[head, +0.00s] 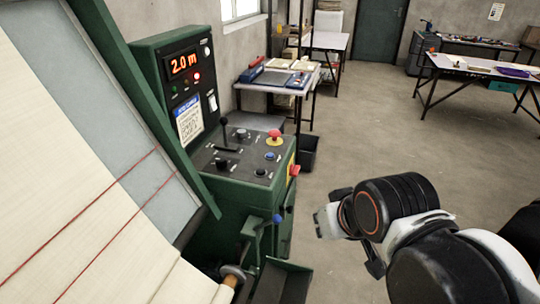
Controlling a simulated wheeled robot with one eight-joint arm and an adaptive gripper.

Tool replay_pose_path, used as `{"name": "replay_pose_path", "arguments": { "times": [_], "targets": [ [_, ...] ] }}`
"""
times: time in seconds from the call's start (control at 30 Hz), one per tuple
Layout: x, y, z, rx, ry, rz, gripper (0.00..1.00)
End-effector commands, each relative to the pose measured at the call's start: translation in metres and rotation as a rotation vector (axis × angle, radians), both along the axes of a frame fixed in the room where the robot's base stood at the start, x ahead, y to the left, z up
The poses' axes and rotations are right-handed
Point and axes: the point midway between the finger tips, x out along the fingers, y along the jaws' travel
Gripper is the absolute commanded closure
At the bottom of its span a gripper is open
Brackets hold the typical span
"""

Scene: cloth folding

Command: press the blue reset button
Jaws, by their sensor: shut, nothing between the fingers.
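The green machine's sloped control panel (240,155) stands left of centre in the head view. A small blue button (270,156) sits on it, just below the red mushroom button.
A red knob (294,170) and a blue-tipped lever (277,219) stick out of the machine. Cream cloth (70,180) fills the left. Open floor lies right.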

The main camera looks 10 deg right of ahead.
Motion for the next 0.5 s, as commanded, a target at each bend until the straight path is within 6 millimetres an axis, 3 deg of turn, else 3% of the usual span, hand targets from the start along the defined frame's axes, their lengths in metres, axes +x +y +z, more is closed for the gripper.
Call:
{"name": "replay_pose_path", "arguments": {
  "times": [0.27, 0.5],
  "targets": [
    [0.009, 0.0, 0.007, 0.009, -0.003, -0.009, 1.0],
    [0.056, 0.001, 0.037, 0.058, -0.02, -0.063, 1.0]
  ]
}}
